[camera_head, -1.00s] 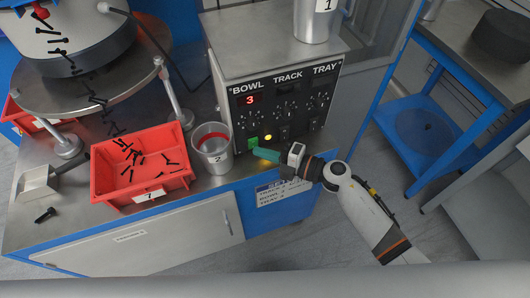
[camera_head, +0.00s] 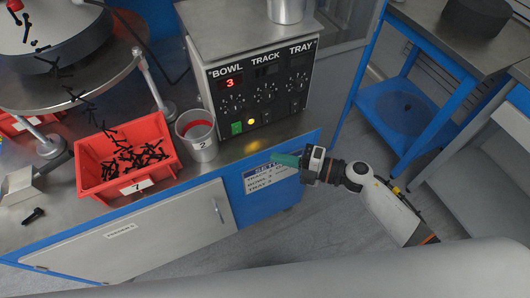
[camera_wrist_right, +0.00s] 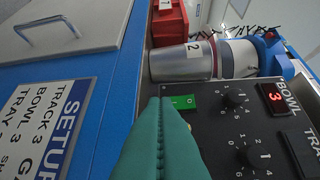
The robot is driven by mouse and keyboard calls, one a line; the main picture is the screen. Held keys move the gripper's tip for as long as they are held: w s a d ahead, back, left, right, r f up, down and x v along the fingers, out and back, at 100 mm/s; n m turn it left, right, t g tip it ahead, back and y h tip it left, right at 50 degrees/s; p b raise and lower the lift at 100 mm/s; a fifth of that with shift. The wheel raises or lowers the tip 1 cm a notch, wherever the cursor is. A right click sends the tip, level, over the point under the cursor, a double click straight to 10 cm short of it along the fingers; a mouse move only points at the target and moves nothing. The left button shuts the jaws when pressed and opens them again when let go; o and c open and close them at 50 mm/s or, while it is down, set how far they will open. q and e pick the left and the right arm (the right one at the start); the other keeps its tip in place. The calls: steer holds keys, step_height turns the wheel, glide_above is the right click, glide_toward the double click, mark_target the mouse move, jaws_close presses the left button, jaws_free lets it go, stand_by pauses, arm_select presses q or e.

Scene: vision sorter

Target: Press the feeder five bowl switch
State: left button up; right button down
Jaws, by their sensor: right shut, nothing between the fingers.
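The control box (camera_head: 262,95) stands on the bench with columns labelled BOWL, TRACK and TRAY. The green BOWL switch (camera_head: 236,128) is at the lower left of its panel, below a red display (camera_head: 230,83) reading 3. It also shows in the right wrist view (camera_wrist_right: 184,102), just right of my fingertips. My right gripper (camera_head: 274,158), with teal fingers, is shut and empty. It is below and right of the switch, apart from it, in front of the bench edge. In the right wrist view the shut fingers (camera_wrist_right: 161,100) point toward the panel. My left gripper is not in view.
A metal cup (camera_head: 202,149) marked 2 stands left of the box. A red bin (camera_head: 84,183) marked 7 holds many black bolts. A bowl feeder (camera_head: 62,50) is behind it. A blue-framed table (camera_head: 428,44) stands right, with open floor between.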

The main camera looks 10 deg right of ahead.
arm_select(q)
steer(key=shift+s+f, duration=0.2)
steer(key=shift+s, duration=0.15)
arm_select(e)
steer(key=v, duration=0.2)
steer(key=shift+s+d+f, duration=0.1)
steer(key=shift+d+f, duration=0.1)
steer(key=shift+d, duration=0.05)
